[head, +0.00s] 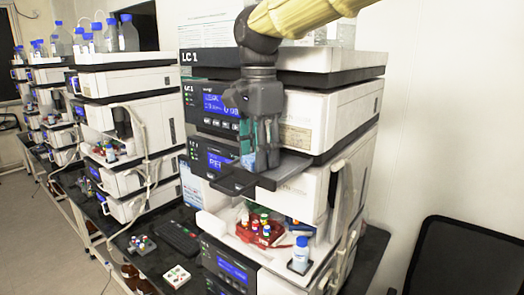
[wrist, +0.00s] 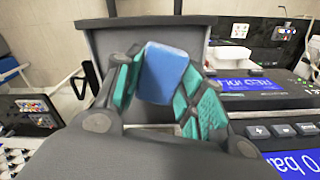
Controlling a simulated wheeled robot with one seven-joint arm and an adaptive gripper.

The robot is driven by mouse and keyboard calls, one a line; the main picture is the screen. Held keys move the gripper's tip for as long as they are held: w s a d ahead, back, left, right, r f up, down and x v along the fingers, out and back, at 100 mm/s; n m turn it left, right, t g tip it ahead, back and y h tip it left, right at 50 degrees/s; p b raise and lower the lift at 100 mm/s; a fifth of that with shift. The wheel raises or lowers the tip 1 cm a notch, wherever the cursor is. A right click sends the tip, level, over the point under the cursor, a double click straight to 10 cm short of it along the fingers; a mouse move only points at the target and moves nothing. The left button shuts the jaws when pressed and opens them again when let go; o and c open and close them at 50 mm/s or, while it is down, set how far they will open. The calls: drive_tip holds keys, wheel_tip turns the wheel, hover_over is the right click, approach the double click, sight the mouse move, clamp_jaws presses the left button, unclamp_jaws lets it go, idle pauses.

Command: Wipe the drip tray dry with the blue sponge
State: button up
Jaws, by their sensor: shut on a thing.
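My gripper (head: 262,155) points down at the front of the near instrument stack, just over a dark drip tray (head: 236,184) that juts out below the upper blue display. In the wrist view, my gripper (wrist: 163,95) has its teal-padded fingers shut on the blue sponge (wrist: 165,72), one finger on each side. The sponge is mostly hidden by the fingers in the head view. A grey rimmed surface, which looks like the drip tray (wrist: 108,48), lies behind the sponge in the wrist view. I cannot tell whether the sponge touches it, and no liquid can be made out.
An open bay below holds a red rack (head: 262,232) of capped vials, with a blue-capped bottle (head: 300,254) beside it. A keyboard (head: 180,238) and a white vial tray (head: 176,276) lie on the bench. A black chair (head: 465,262) stands at right.

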drive_tip(key=shift+s+d+r, duration=0.1)
drive_tip(key=shift+s+d, duration=0.65)
drive_tip(key=shift+d, duration=0.3)
drive_tip(key=shift+w+a+p, duration=0.55)
drive_tip(key=shift+w+a, duration=0.25)
drive_tip(key=shift+a, duration=0.3)
drive_tip(key=shift+s+d+f, duration=0.15)
drive_tip(key=shift+s+d, duration=0.25)
drive_tip(key=shift+d, duration=0.1)
drive_tip(key=shift+s+d+f, duration=0.15)
drive_tip(key=shift+s+d, duration=0.25)
drive_tip(key=shift+d, duration=0.1)
drive_tip(key=shift+w+a+r, duration=0.1)
drive_tip(key=shift+w+a, duration=0.05)
